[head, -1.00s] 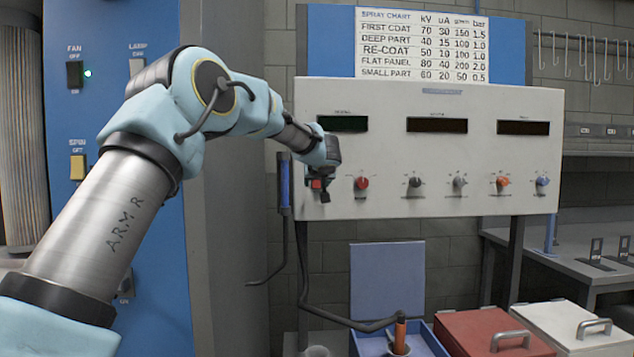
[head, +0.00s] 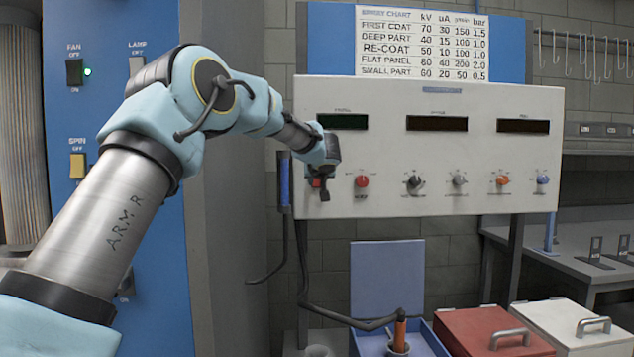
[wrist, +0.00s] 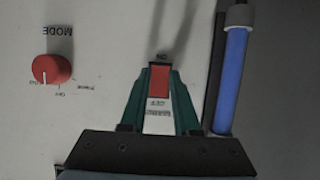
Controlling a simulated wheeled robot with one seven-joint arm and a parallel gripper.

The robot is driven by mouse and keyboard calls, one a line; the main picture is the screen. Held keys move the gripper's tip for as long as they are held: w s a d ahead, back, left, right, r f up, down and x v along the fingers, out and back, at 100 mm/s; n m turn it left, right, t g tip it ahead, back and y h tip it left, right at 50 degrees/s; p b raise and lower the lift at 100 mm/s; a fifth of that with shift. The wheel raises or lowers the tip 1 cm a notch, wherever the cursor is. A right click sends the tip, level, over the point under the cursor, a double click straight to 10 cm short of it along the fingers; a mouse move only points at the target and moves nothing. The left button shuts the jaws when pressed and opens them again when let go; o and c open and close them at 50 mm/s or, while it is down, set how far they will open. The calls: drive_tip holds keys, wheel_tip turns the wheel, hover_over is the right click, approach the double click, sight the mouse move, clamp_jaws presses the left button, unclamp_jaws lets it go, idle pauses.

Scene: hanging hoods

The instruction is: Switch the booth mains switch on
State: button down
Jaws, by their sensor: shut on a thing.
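The booth mains switch is a red rocker (wrist: 159,82) at the left end of the pale control panel (head: 400,110). In the wrist view it lies between my two green fingers, with ON lettered at its upper end and OFF at its lower end. My gripper (wrist: 160,85) is shut on the switch, against the panel face. In the head view my gripper (head: 321,188) is at the panel's lower left, and only a bit of red shows there. Which way the rocker is pressed cannot be told. The panel displays (head: 437,124) look dark.
A red MODE knob (wrist: 52,69) sits left of the switch in the wrist view. A blue-handled hanging tool (wrist: 229,80) is close on the right. More knobs (head: 459,180) line the panel. A blue open box (head: 428,340) stands below.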

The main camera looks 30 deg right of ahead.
drive_tip(key=shift+f+b, duration=0.3)
drive_tip(key=shift+b, duration=0.65)
drive_tip(key=t+b, duration=0.1)
drive_tip(key=b, duration=0.1)
drive_tip(key=shift+f+h+b, duration=0.2)
drive_tip(key=shift+h+b, duration=0.1)
drive_tip(key=shift+b, duration=0.05)
drive_tip(key=t+b, duration=0.1)
drive_tip(key=b, duration=0.2)
drive_tip(key=shift+b, duration=0.3)
drive_tip(key=shift+r+t+h+b, duration=0.15)
drive_tip(key=shift+t+h+b, duration=0.2)
drive_tip(key=shift+b, duration=0.25)
drive_tip(key=shift+r, duration=0.1)
drive_tip(key=c, duration=0.6)
unclamp_jaws()
drive_tip(key=shift+c, duration=0.2)
drive_tip(key=b+v, duration=0.1)
drive_tip(key=v, duration=0.9)
drive_tip(key=shift+s+a+b, duration=0.15)
drive_tip(key=shift+s+b, duration=0.15)
